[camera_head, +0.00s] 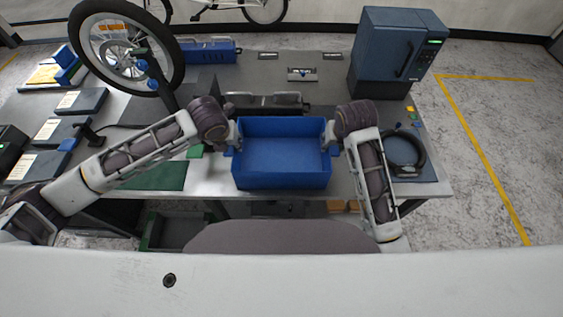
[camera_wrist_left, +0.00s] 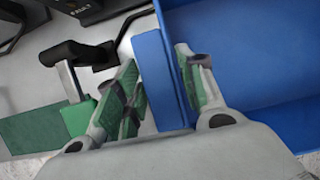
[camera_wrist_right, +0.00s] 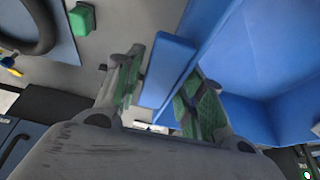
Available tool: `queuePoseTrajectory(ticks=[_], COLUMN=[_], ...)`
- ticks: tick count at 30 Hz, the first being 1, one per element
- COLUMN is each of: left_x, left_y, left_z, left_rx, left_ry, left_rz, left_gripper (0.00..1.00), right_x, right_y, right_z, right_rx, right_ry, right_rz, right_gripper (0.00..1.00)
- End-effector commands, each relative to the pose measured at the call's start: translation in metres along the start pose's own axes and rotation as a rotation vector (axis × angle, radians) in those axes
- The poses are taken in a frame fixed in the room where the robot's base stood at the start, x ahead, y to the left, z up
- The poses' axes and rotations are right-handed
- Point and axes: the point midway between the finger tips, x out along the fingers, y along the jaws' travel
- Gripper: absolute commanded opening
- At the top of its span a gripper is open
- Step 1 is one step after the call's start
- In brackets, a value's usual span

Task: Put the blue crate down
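The blue crate (camera_head: 282,181) is open-topped and empty, and looks level between my two arms at the front edge of the workbench in the head view. Its left side handle (camera_wrist_left: 158,75) lies between the fingers of my left gripper (camera_wrist_left: 160,90), which is shut on it. Its right side handle (camera_wrist_right: 167,72) lies between the fingers of my right gripper (camera_wrist_right: 160,95), which is shut on it. The crate hides the bench beneath it, so I cannot tell from the head view how far its base is above the top.
The grey workbench (camera_head: 330,90) holds a bike wheel (camera_head: 127,45) on a stand at left, a dark blue oven-like machine (camera_head: 397,52) at back right, and a black ring (camera_head: 404,153) on a mat at right. A metal fixture (camera_head: 264,102) stands just behind the crate.

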Motion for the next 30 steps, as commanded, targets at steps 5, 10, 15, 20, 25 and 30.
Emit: queuePoseTrajectory(ticks=[5,10,15,20,25,30], left_x=[-0.001,-0.001,-0.004,-0.015,-0.035,-0.061], left_y=[-0.001,-0.001,-0.001,-0.002,-0.001,-0.001], left_z=[0.0,0.0,0.001,0.001,0.001,0.001], left_rx=[-0.001,-0.001,-0.001,-0.001,0.0,0.0], left_ry=[0.0,-0.001,-0.001,-0.003,-0.004,-0.003], left_rz=[-0.002,-0.003,-0.004,-0.006,-0.004,-0.004], left_gripper=[0.52,0.52,0.52,0.52,0.52,0.52], right_x=[-0.001,-0.001,-0.001,-0.001,-0.001,-0.001], right_y=[-0.001,-0.001,-0.001,-0.001,-0.001,-0.001], right_z=[0.0,0.0,0.0,0.0,0.0,0.0], right_rx=[0.0,0.001,0.001,0.001,0.001,0.001], right_ry=[0.0,0.0,0.0,0.0,0.0,0.0], right_rz=[-0.002,-0.003,-0.003,-0.003,-0.003,-0.003], right_gripper=[0.52,0.52,0.52,0.52,0.52,0.52])
